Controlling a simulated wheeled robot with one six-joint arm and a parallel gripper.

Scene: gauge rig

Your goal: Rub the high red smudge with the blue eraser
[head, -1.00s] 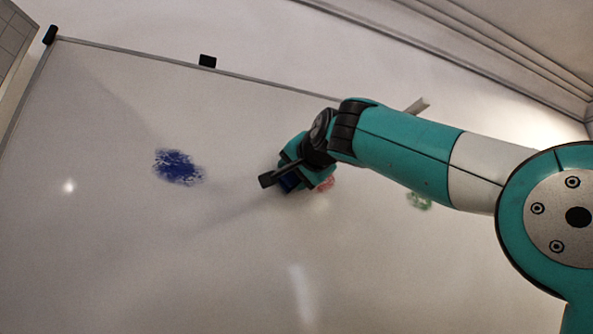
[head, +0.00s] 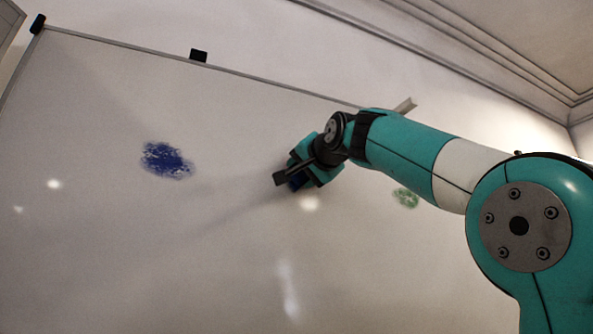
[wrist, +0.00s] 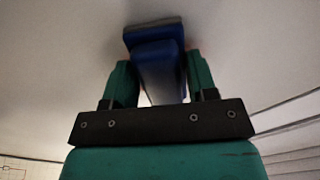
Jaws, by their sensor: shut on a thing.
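The red smudge is not clearly visible now in the head view; my gripper and eraser cover that area. A faint reddish tint shows beside the eraser in the wrist view.
A blue smudge (head: 166,160) is on the board to the left of my gripper. A green smudge (head: 406,198) is to the right, just under my arm. A black clip (head: 199,55) sits on the board's top edge. The board below is clear.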

